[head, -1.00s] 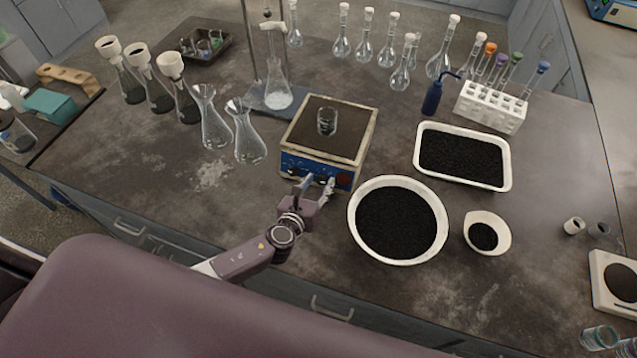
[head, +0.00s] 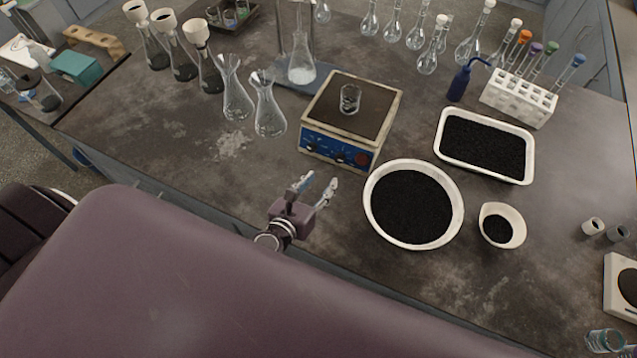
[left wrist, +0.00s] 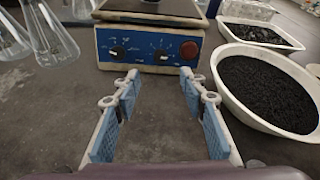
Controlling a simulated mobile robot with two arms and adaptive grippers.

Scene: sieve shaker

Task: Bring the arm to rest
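My left gripper (head: 316,188) is open and empty over the front part of the bench, short of the blue-fronted shaker (head: 336,147). In the left wrist view its two fingers (left wrist: 160,105) stand wide apart with bare bench between them. The shaker front with knobs and a red button (left wrist: 150,50) faces the gripper there, apart from the fingertips. A small glass beaker (head: 350,99) stands on the shaker's dark top. My right gripper is not in view.
A round white bowl of black grains (head: 413,204) lies close to the right of the gripper. A white tray (head: 486,146) and a small bowl (head: 502,225) stand farther right. Two empty flasks (head: 268,110) stand left of the shaker. The bench front left is clear.

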